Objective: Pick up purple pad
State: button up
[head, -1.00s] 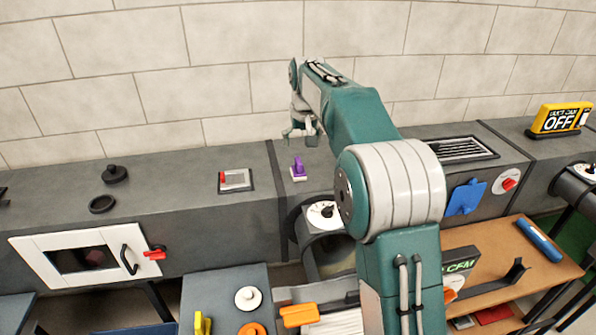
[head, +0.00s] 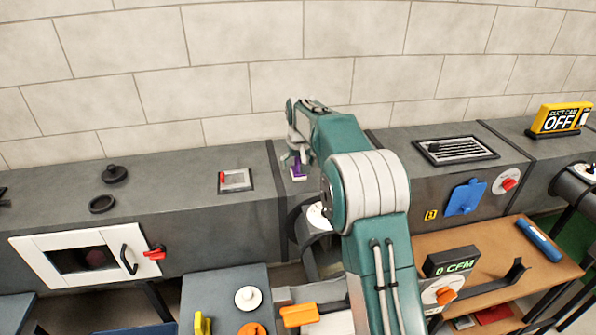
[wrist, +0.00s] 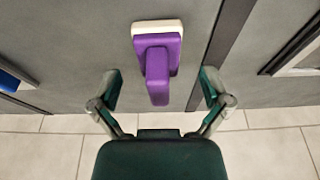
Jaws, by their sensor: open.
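The purple pad (head: 297,170) has a purple upright handle on a white base and stands on top of the grey duct. In the wrist view the purple pad (wrist: 157,62) is upright in the picture's middle, its handle pointing toward my gripper. My gripper (wrist: 159,88) is open, with one finger on each side of the handle's near end, and no contact shows. In the head view my gripper (head: 297,156) is right over the pad and partly covers it.
A framed panel with a red switch (head: 235,180) is left of the pad. A slatted vent (head: 456,150) lies to the right. A black knob (head: 114,174) and a black ring (head: 102,204) sit farther left. The tiled wall (head: 230,90) rises behind the duct.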

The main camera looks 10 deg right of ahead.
jog(key=shift+w+f, duration=0.15)
jog(key=shift+f, duration=0.35)
jog(key=c, duration=1.3)
jog(key=shift+o, duration=0.2)
jog(key=shift+r, duration=0.15)
jog(key=shift+r, duration=0.35)
notch_tip(320, 180, up, 2)
jog(key=shift+r, duration=0.2)
jog(key=s+a+r, duration=0.4)
jog(key=s+r, duration=0.5)
jog(key=s, duration=0.4)
jog(key=shift+s+r, duration=0.25)
jog(key=shift+r, duration=0.15)
jog(key=shift+a, duration=0.1)
